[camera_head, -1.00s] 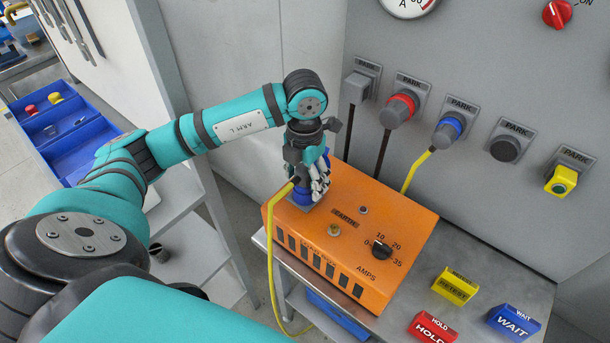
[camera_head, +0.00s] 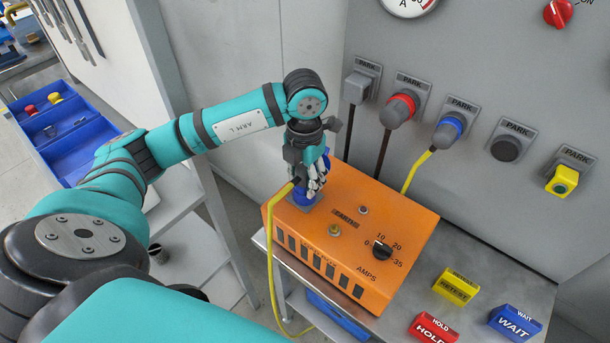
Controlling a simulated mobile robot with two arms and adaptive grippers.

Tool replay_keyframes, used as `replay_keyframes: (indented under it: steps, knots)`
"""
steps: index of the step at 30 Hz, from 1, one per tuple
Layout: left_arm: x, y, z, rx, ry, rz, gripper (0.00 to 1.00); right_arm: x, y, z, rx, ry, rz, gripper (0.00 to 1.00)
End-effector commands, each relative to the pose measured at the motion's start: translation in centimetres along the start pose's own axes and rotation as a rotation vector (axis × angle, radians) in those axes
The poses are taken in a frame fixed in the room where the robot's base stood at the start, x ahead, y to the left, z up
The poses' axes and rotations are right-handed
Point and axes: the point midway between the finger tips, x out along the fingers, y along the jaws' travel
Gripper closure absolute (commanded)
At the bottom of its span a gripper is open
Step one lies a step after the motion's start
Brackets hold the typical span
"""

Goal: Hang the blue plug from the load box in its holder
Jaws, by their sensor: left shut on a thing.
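My left gripper (camera_head: 312,186) is at the back left corner of the orange load box (camera_head: 347,283). It is shut on a blue plug (camera_head: 302,198), which stands upright at a blue socket on the box top. The fingers hide much of the plug. A yellow cable (camera_head: 271,262) runs from the plug down past the box's left side. On the grey wall panel is a row of holders marked PARK; one (camera_head: 510,141) has a round black front and no cable. Another blue plug (camera_head: 447,131) with a yellow cable sits in the holder left of it. My right gripper is not seen.
A grey plug (camera_head: 357,88) and a red-ringed plug (camera_head: 399,109) sit in holders at the left; a yellow holder piece (camera_head: 563,180) is at the right. Yellow, red (camera_head: 433,328) and blue (camera_head: 515,320) signs stand on the metal bench (camera_head: 405,287).

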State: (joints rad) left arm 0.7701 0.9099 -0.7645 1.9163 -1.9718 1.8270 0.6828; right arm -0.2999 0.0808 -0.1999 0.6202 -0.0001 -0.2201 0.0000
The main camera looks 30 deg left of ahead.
Motion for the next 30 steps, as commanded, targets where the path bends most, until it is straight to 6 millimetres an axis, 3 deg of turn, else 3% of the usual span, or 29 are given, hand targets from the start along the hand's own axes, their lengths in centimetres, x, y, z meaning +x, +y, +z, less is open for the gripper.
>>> replay_keyframes:
  steps: [30]
  knots:
    - [-3.5, 0.0, 0.0, 0.0, -0.002, -0.001, 1.0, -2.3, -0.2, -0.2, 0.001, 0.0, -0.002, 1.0]
